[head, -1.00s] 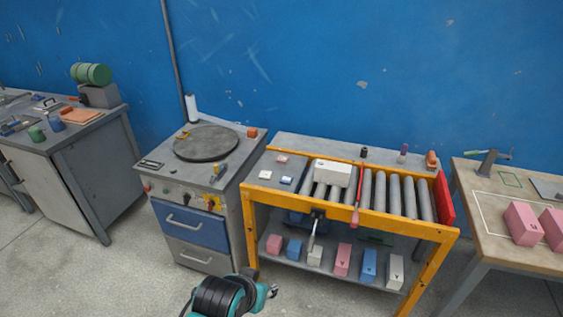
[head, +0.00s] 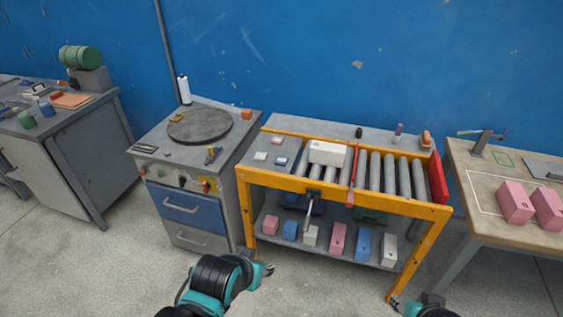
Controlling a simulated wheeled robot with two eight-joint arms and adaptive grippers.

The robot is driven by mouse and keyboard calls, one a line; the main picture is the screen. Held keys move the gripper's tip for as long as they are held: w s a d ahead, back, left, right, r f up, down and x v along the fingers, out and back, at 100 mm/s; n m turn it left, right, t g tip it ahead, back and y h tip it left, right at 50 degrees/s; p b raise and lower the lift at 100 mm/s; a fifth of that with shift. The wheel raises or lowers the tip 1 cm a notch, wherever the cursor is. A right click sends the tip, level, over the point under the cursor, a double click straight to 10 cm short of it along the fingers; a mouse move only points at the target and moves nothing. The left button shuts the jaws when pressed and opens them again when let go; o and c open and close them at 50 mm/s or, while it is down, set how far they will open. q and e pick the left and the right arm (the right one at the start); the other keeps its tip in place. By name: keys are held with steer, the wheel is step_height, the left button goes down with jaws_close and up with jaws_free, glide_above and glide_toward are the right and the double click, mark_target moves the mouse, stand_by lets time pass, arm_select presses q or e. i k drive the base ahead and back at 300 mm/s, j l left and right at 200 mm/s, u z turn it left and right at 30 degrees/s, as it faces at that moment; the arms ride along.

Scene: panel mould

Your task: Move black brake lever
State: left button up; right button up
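A lever with a black mount (head: 313,194) and a pale grey handle (head: 308,213) hangs down from the front yellow rail of the roller table (head: 280,181). I take it to be the brake lever, though its handle does not look black. My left gripper (head: 268,269) is low in front of the table, below and left of the lever and apart from it. My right gripper (head: 396,301) is at the bottom edge, near the table's right front leg and partly cut off. Both grippers are too small to tell open from shut.
A white block (head: 327,153) lies on the rollers beside a red upright bar (head: 352,178). Pink, blue and white blocks line the lower shelf (head: 345,254). A turntable cabinet (head: 170,175) stands left, a wooden bench (head: 475,205) right. The floor in front is clear.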

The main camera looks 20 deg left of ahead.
mark_target(305, 226)
steer(key=j+z, duration=0.2)
steer(key=z, duration=0.15)
steer(key=k+j+z, duration=0.1)
steer(key=z, duration=0.25)
steer(key=k+j+z, duration=0.1)
steer(key=z, duration=0.25)
steer(key=j, duration=0.15)
